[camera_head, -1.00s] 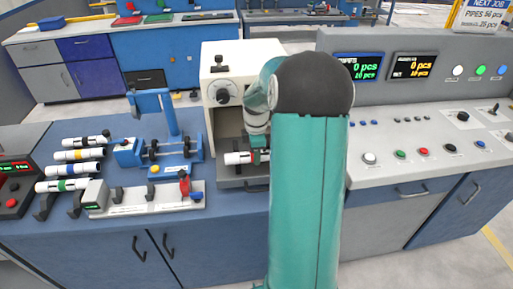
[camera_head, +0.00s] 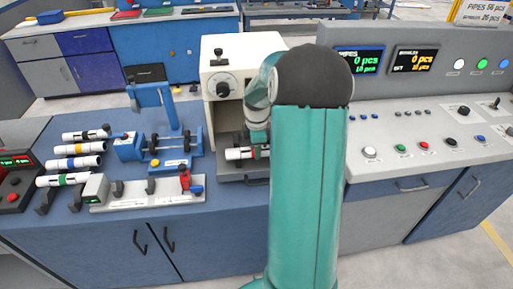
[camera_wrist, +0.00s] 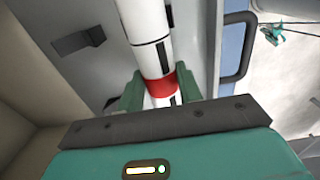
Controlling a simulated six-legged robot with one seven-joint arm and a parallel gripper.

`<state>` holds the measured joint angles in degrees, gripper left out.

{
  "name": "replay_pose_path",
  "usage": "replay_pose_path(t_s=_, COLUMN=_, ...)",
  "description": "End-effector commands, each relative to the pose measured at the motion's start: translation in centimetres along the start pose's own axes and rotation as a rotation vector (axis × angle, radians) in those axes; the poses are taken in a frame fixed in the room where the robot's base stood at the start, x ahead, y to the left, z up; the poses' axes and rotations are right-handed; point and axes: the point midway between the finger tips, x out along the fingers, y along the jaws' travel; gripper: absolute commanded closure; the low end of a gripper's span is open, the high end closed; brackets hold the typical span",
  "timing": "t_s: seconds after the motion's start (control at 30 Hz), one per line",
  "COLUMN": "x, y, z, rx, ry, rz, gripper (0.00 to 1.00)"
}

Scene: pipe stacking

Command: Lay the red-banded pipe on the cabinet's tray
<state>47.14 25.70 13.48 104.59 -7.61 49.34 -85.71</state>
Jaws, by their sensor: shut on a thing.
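The red-banded pipe (camera_head: 242,153) is white with black marks and lies level in the open front of the beige cabinet (camera_head: 246,62). In the wrist view the pipe (camera_wrist: 149,45) runs between my fingers, with its red band at the grip. My gripper (camera_wrist: 158,90) is shut on it; in the head view its end is partly hidden behind my arm. The cabinet's grey tray (camera_head: 232,172) is below the pipe, and its grey surface shows beside the pipe in the wrist view (camera_wrist: 112,62). I cannot tell whether the pipe touches the tray.
Several banded pipes (camera_head: 75,149) lie on a rack at the left. A blue roller fixture (camera_head: 153,110) and a grey gauge block (camera_head: 150,193) stand left of the cabinet. A control console (camera_head: 430,130) is close on the right. Dark handles are on the front.

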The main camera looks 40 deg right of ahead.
Motion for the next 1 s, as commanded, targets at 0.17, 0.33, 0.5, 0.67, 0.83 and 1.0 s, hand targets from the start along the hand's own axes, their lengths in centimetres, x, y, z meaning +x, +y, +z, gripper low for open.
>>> replay_pose_path(t_s=0.17, x=0.25, y=0.0, z=-0.01, rx=0.0, ry=0.0, rz=0.0, gripper=0.89)
replay_pose_path(t_s=0.33, x=0.48, y=0.0, z=-0.01, rx=0.0, ry=0.0, rz=0.0, gripper=0.89)
replay_pose_path(t_s=0.5, x=0.72, y=-0.01, z=-0.01, rx=0.0, ry=0.0, rz=0.0, gripper=0.89)
replay_pose_path(t_s=0.67, x=0.75, y=0.0, z=-0.01, rx=0.0, ry=0.0, rz=0.001, gripper=0.41)
replay_pose_path(t_s=0.83, x=0.74, y=-0.01, z=-0.01, rx=0.0, ry=0.0, rz=0.0, gripper=0.39)
replay_pose_path(t_s=1.0, x=0.54, y=0.0, z=-0.01, rx=0.0, ry=0.0, rz=0.001, gripper=0.39)
